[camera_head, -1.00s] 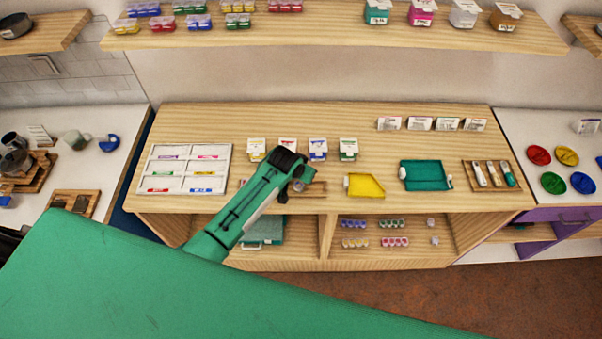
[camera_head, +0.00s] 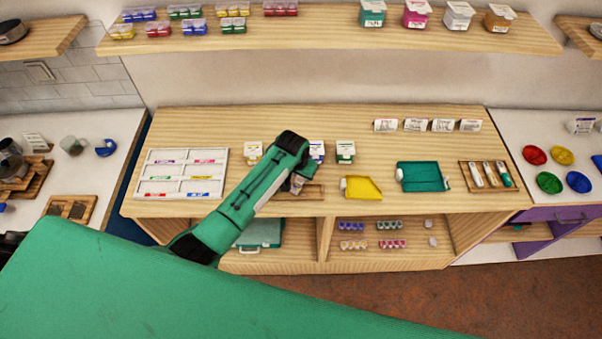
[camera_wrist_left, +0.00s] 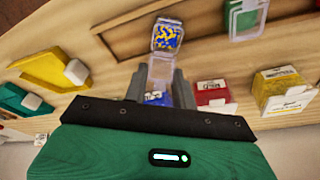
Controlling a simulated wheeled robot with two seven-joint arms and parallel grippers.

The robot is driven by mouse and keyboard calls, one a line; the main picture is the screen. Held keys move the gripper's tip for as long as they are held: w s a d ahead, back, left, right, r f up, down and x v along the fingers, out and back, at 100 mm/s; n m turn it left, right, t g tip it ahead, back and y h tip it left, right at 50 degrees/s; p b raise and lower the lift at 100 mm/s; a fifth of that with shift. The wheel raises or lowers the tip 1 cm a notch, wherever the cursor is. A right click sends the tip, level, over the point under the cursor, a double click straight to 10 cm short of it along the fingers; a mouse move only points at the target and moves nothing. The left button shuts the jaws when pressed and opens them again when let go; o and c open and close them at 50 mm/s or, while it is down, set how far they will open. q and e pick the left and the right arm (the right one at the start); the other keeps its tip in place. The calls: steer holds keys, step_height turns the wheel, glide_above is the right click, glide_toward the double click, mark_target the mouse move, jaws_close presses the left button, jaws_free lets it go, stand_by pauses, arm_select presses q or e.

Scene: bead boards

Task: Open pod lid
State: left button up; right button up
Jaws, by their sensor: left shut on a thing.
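The clear pod (camera_wrist_left: 166,36) with blue and yellow beads shows in the left wrist view, just beyond my left fingertips. A clear part of it reaches back between the fingers. My left gripper (camera_wrist_left: 161,78) is shut on this clear part; I cannot tell whether it is the lid or the body. In the head view my left gripper (camera_head: 297,183) is over the wooden tray (camera_head: 313,192), and my arm hides most of the pod. A blue-labelled box (camera_wrist_left: 157,98) stands behind the fingers. My right gripper is not in view.
A red-labelled box (camera_wrist_left: 213,97) and a yellow-labelled box (camera_wrist_left: 284,90) stand close to the gripper. A yellow scoop tray (camera_head: 362,188) and a teal tray (camera_head: 421,177) lie to the right. A white sorting board (camera_head: 181,173) is left.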

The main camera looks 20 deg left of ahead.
arm_select(q)
steer(key=o, duration=0.7)
steer(key=shift+c, duration=0.2)
steer(key=b+v, duration=0.4)
steer(key=v, duration=0.9)
steer(key=shift+r, duration=0.35)
steer(key=shift+s+a, duration=0.1)
